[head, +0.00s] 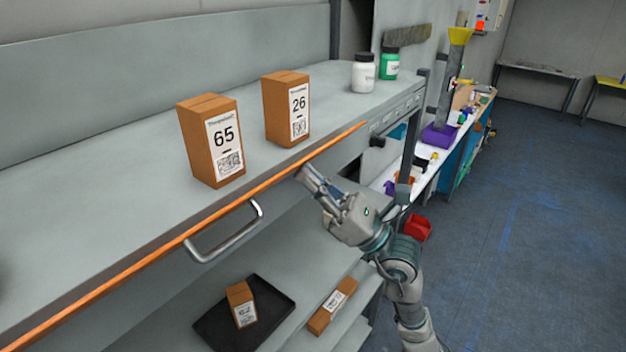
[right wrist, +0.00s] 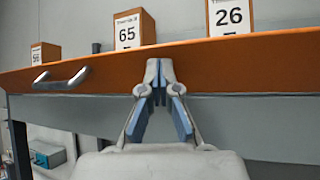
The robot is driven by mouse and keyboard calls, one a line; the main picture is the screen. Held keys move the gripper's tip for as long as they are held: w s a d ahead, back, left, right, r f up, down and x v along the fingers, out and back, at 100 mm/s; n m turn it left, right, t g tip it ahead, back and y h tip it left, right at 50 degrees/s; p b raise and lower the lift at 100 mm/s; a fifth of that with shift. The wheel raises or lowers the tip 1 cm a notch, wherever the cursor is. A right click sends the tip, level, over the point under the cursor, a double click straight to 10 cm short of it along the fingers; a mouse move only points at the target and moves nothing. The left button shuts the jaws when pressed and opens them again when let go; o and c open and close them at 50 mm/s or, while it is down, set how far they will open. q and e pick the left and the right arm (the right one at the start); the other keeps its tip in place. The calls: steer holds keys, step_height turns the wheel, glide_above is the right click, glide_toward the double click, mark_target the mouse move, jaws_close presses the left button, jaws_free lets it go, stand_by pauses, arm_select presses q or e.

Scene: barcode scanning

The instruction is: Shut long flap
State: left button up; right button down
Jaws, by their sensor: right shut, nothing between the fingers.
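The long flap (head: 130,272) is an orange-edged strip along the shelf's front, running from the lower left to the middle right in the head view. In the right wrist view it shows as a long orange band (right wrist: 215,55). A metal bar handle (head: 228,234) sits on its front, and also shows at the left of the right wrist view (right wrist: 60,78). My right gripper (head: 303,174) is shut and empty, right of the handle. Its tips (right wrist: 158,68) overlap the orange band in the wrist view; contact cannot be told. My left gripper is out of view.
Boxes 65 (head: 212,140) and 26 (head: 287,108) stand on the shelf top behind the orange edge. A white bottle (head: 363,74) and a green bottle (head: 389,66) stand farther back. Below are a black tray (head: 278,290) with a small box and another box (head: 332,306).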

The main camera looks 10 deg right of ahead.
steer(key=shift+r, duration=0.1)
steer(key=shift+w+a+r, duration=0.25)
steer(key=shift+w+a, duration=0.05)
steer(key=shift+w, duration=0.1)
steer(key=shift+w+a, duration=0.2)
steer(key=shift+w, duration=0.05)
stand_by(0.4)
steer(key=s+d, duration=0.5)
steer(key=s, duration=0.1)
stand_by(0.6)
steer(key=shift+a, duration=0.1)
